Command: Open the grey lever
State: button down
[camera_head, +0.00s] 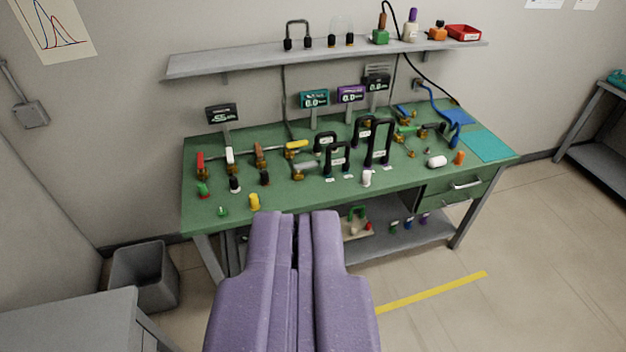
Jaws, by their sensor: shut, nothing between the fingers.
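My gripper (297,216) is purple and shut, with nothing held. It points forward from the bottom of the view, and its tips appear just below the bench's front edge. The green-topped workbench (335,200) stands ahead, apart from the gripper. A small grey handle (304,168) lies about level on a brass-coloured fitting in the middle of the bench, left of the black frames; it looks like the grey lever, but it is too small to tell its exact position. A red lever (200,160), a white lever (229,156), an orange-brown lever (259,153) and a yellow lever (296,146) are further left.
Black frames (378,143) stand upright near the bench's middle. A wall shelf (330,56) holds small items above. A grey bin (144,276) and a grey table (70,320) are at lower left. Bare floor lies at right, with a yellow stripe (432,293).

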aim_at(299, 167)
jog(key=l, duration=0.15)
jog(key=i+l, duration=0.15)
jog(key=i, duration=0.2)
jog(key=i+u, duration=0.15)
jog(key=i, duration=0.55)
jog(key=i+u, duration=0.15)
jog(key=i, duration=0.55)
jog(key=i+l+u, duration=0.15)
jog(key=i, duration=0.55)
